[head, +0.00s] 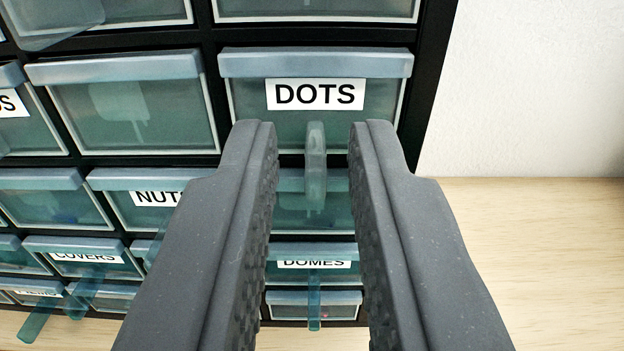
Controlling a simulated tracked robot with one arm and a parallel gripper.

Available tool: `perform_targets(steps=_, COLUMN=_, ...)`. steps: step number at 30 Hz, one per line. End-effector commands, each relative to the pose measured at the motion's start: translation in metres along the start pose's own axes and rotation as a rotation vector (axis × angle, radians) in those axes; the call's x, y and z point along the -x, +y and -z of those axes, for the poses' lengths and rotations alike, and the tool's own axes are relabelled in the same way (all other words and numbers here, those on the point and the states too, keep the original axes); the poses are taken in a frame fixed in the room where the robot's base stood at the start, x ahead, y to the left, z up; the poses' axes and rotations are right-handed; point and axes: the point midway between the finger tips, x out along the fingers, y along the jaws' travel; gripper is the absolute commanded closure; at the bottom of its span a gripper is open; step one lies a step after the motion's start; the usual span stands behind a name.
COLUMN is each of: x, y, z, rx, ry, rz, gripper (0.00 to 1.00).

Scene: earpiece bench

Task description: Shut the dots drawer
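The dots drawer (245,98) is a translucent teal drawer with a white DOTS label and a paler top rim, in the right column of the cabinet. Its clear pull tab (316,150) hangs from the lower middle of the front. How far the drawer stands out is hard to tell from this angle. My gripper (315,138) is open and empty. Its two dark grey fingers point at the drawer front, one on each side of the pull tab, with gaps to it. The fingertips overlap the lower part of the front; contact cannot be told.
The black cabinet frame (430,75) holds several other drawers, including a NUTS drawer (125,205) at left and a DOMES drawer (340,276) below. Some pull tabs stick out at lower left. A white wall (540,90) and bare wooden surface (540,250) lie to the right.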

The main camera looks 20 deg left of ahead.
Motion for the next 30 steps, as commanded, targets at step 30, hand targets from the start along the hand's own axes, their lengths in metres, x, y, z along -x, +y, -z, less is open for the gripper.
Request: perform_targets(steps=30, x=0.065, y=0.002, z=-0.001, rx=-0.002, ry=-0.004, rz=-0.002, gripper=0.73)
